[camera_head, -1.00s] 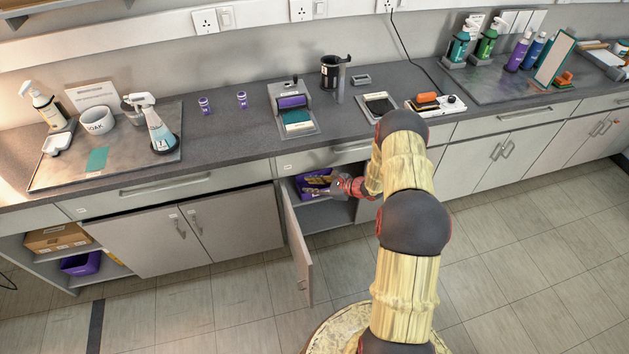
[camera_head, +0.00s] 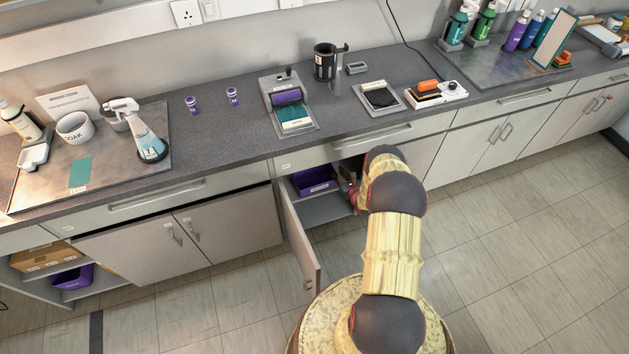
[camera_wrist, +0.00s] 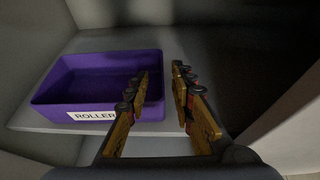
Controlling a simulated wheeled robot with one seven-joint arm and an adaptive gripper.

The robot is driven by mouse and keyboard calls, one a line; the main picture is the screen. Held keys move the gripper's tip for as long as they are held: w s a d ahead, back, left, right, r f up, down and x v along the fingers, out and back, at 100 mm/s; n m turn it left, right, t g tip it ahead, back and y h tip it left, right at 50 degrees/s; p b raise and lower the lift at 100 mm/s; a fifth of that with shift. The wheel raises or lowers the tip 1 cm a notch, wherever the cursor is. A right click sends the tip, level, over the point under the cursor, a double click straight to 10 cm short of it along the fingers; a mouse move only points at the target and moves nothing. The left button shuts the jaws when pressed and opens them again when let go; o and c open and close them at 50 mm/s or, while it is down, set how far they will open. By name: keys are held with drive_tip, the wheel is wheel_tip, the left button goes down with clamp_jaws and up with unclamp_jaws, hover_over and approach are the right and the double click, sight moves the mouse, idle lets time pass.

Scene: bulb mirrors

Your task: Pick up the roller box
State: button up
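The roller box (camera_wrist: 75,95) is an open-topped purple box with a white ROLLER label on its front. It stands on a shelf inside the open cabinet; in the head view the purple box (camera_head: 314,179) shows under the counter. My gripper (camera_wrist: 162,85) is open, with its two fingers apart. In the wrist view the left finger overlaps the box's right part and the right finger is just right of the box. The box's right wall appears between them, but I cannot tell whether they touch it. In the head view my arm mostly hides the gripper.
The cabinet door (camera_head: 301,240) stands open to the left of the opening. The counter (camera_head: 220,140) overhangs the shelf. Another purple box (camera_head: 73,277) and a cardboard box (camera_head: 45,256) sit in an open compartment at far left. The floor in front is clear.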

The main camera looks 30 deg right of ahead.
drive_tip(key=b+x, duration=0.1)
drive_tip(key=x, duration=0.3)
drive_tip(key=shift+d+f+b, duration=0.15)
drive_tip(key=shift+f+b, duration=0.15)
drive_tip(key=shift+b, duration=0.05)
drive_tip(key=shift+r, duration=0.1)
drive_tip(key=shift+c, duration=1.1)
drive_tip(key=c, duration=0.4)
clamp_jaws()
